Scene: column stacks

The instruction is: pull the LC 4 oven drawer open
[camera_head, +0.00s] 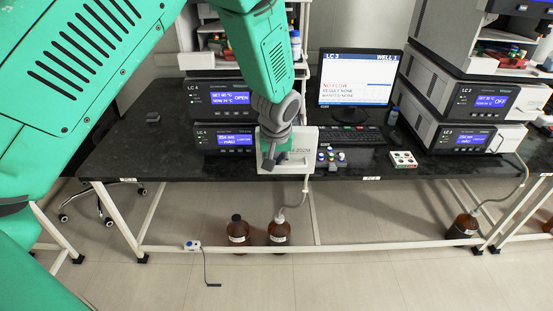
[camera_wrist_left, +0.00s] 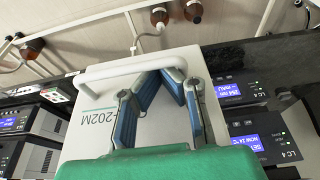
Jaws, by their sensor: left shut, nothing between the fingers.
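The LC 4 oven module (camera_head: 208,98) stands at the back left and its display reads OPEN. Its white drawer front (camera_head: 304,152) stands out toward me, away from the module. The drawer front fills the middle of the left wrist view (camera_wrist_left: 165,125), with a white bar handle (camera_wrist_left: 103,71) across it. My left gripper (camera_head: 268,160) is in front of the drawer and hides part of it. In the left wrist view its blue fingers (camera_wrist_left: 168,76) meet at the tips, close against the handle. I cannot tell whether they touch it. My right gripper is not in view.
A second LC 4 module (camera_head: 222,138) sits below the oven. Brown bottles (camera_head: 278,231) stand on the floor below.

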